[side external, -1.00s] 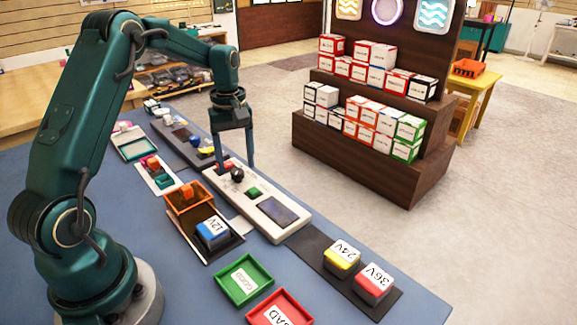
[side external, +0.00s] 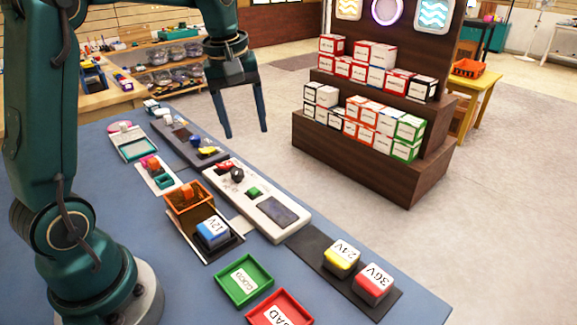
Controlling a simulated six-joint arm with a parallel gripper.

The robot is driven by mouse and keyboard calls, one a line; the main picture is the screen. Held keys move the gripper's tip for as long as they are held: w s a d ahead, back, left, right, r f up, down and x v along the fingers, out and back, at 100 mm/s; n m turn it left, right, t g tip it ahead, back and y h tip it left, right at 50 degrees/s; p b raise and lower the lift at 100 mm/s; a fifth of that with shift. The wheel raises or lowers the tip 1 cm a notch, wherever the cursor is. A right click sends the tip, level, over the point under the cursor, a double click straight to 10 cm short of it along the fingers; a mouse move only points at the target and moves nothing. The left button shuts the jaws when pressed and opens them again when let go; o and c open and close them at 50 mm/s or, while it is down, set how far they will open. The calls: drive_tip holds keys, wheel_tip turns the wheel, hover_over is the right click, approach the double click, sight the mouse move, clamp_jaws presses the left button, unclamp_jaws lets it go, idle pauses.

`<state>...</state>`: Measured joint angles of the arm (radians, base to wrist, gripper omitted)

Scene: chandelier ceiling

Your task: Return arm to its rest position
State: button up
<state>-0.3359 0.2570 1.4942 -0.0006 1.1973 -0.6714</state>
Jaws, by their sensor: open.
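My gripper (side external: 245,134) hangs fingers-down, open and empty, in the upper middle of the side external view. It is above the far edge of the blue table, apart from everything below it. My teal arm rises from its round base at the lower left, and its upper part runs out of the top of the picture. Below the gripper lies a long white panel (side external: 290,228) with a black knob (side external: 237,174), a green button and a dark screen.
On the blue table (side external: 130,220) stand a blue 12V block (side external: 212,232), an orange bin (side external: 186,208), a yellow 24V block (side external: 342,258), a red 36V block (side external: 373,284), a green tray (side external: 262,268) and a red tray (side external: 300,310). A wooden shelf (side external: 360,165) with boxes stands behind.

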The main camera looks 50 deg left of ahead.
drive_tip(key=s+d+r+m+t, duration=0.2)
drive_tip(key=s+d+r+m, duration=0.15)
drive_tip(key=s+d, duration=0.2)
drive_tip(key=s+d+f+m+t, duration=0.1)
drive_tip(key=s+d+f+m, duration=0.3)
drive_tip(key=s+m, duration=0.4)
drive_tip(key=shift+s+d+f+t+h, duration=0.35)
drive_tip(key=shift+s+d, duration=0.2)
drive_tip(key=shift+s, duration=0.35)
drive_tip(key=shift+r, duration=0.1)
